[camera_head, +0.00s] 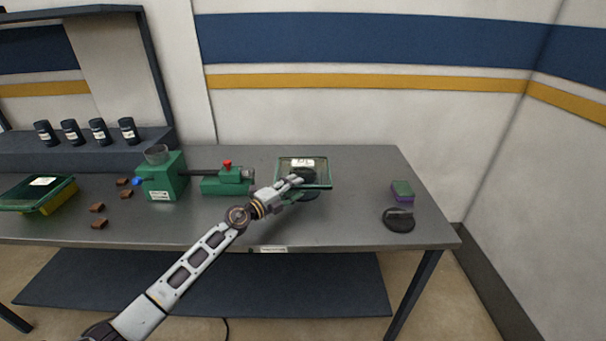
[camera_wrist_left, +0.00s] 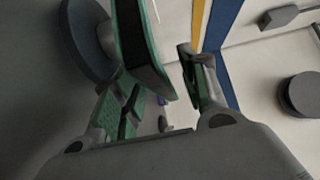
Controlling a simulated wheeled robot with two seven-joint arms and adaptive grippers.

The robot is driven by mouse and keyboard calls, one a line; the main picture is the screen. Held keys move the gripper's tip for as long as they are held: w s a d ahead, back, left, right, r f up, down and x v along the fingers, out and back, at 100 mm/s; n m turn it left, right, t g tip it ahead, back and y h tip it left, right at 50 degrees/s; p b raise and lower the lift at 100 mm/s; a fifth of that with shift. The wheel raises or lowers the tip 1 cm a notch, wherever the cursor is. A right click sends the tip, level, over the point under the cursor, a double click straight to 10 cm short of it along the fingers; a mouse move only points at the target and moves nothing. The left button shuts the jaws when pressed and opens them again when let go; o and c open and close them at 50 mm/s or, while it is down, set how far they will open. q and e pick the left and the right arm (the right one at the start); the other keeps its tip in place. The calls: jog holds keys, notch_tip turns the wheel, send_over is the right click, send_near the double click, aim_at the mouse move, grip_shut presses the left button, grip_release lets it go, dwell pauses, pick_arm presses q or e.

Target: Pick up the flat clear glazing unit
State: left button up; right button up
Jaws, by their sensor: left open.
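The flat glazing unit (camera_head: 325,185) has a green rim, a see-through pane and a white label near its far edge. It is at the right part of the workbench, near a dark round base partly hidden by my gripper. My left gripper (camera_head: 297,179) is at the unit's near left side. In the left wrist view the jaws (camera_wrist_left: 160,78) are open, and a green-edged dark slab (camera_wrist_left: 145,50), seemingly the unit's edge, shows between them. I cannot tell whether a finger touches it. My right gripper is not in view.
The grey workbench (camera_head: 360,225) holds a green machine (camera_head: 163,180) with a red-knobbed block (camera_head: 227,181) left of my gripper. A dark round suction-cup-like piece (camera_head: 398,219) and a green and purple block (camera_head: 402,191) lie at right. A green tray (camera_head: 38,192) and brown pieces lie left.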

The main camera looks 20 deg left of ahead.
pick_arm(q)
jog(key=shift+w+d, duration=0.25)
jog(key=shift+w, duration=0.25)
jog(key=shift+w+d, duration=0.1)
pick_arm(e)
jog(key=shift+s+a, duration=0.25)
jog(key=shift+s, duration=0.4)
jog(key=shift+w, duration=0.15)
